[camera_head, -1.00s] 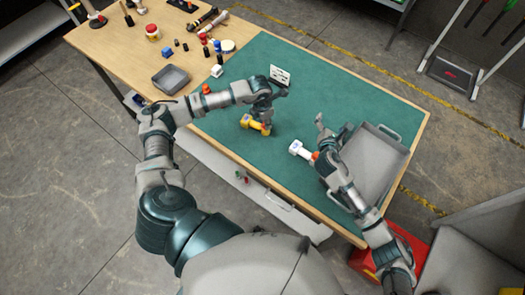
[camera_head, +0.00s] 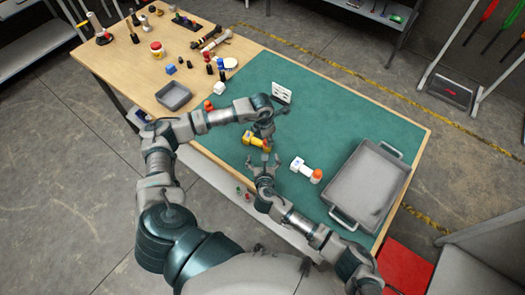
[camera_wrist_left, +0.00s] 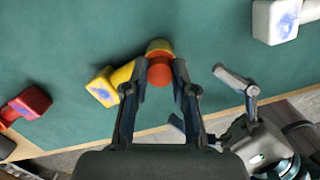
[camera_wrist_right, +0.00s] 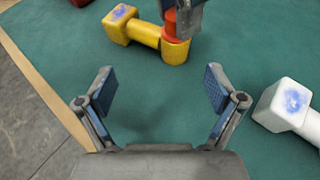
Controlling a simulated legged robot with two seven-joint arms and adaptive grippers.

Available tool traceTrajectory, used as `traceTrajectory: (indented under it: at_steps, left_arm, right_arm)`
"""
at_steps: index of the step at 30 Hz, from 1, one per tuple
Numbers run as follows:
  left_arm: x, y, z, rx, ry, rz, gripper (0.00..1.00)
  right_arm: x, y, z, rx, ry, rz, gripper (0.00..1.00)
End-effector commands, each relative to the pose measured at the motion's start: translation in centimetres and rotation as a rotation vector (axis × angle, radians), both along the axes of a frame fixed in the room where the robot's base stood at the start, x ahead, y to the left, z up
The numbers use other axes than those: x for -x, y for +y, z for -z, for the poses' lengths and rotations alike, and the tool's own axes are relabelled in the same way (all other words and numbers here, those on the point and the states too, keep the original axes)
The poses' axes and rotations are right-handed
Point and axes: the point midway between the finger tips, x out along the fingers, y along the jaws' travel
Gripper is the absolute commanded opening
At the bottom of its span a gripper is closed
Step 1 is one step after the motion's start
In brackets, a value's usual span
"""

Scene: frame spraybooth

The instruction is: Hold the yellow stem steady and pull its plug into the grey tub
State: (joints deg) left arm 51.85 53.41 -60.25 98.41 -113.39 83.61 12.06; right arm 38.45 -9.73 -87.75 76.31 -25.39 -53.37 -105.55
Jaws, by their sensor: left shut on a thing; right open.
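The yellow stem (camera_head: 252,137) lies on the green mat, its collar end holding an orange-red plug (camera_wrist_left: 160,73). In the right wrist view the left finger partly hides the plug (camera_wrist_right: 172,22). My right gripper (camera_head: 263,165) is open and empty, in front of the yellow stem and apart from it. A large grey tub with handles (camera_head: 340,211) stands at the mat's right; a small grey open container (camera_head: 173,97) stands on the wooden part.
A white stem with an orange end (camera_head: 306,169) lies between my right gripper and the large tub. A white slotted block (camera_head: 281,93) stands behind the left gripper. Small bottles and blocks crowd the wooden part. The mat's far right is clear.

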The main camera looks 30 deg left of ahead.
Motion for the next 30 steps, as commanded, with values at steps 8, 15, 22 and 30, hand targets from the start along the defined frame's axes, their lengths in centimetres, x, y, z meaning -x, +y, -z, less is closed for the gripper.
traceTrajectory:
  at_steps: [8,15,22,30]
  left_arm:
    - [0.3,0.2,0.5,-0.007,0.012,-0.002,0.0]
    - [0.3,0.3,0.5,-0.008,0.012,-0.002,0.0]
    - [0.3,0.3,0.5,-0.008,0.012,-0.003,0.0]
    - [0.3,0.3,0.5,-0.007,0.011,-0.003,0.0]
  right_arm:
    - [-3.4,2.4,1.7,-0.001,-0.001,0.001,0.93]
    - [-4.5,3.2,2.3,-0.001,0.002,0.001,0.93]
    - [-4.6,3.3,2.4,-0.002,0.001,0.001,0.93]
    - [-4.6,3.2,2.4,-0.002,0.001,0.0,0.48]
